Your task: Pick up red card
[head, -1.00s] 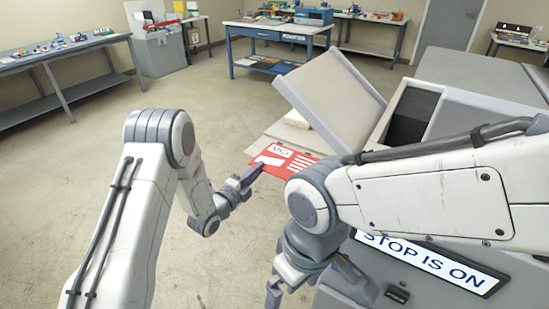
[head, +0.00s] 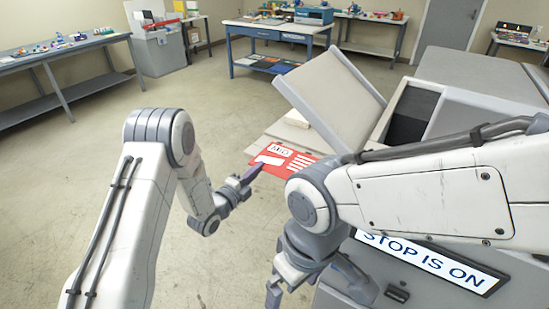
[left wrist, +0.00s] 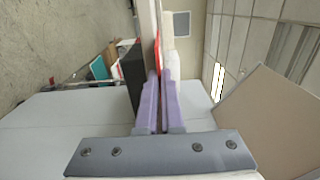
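The red card (head: 300,164) has white labels and stripes. In the head view it is at the machine's near left side, its right part hidden behind my right arm. My left gripper (head: 251,173) is at the card's left edge. In the left wrist view the red card (left wrist: 162,62) shows nearly edge-on, running between the two purple fingers of my left gripper (left wrist: 160,85), which are closed on it. My right gripper (head: 294,284) hangs low in front of the machine, fingers apart and empty, partly hidden by its own arm.
The grey machine (head: 470,120) has a raised lid (head: 330,90) and a "STOP IS ON" sign (head: 430,262). A blue workbench (head: 275,30) stands at the back and a long bench (head: 65,60) at the left. The floor (head: 200,100) between is clear.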

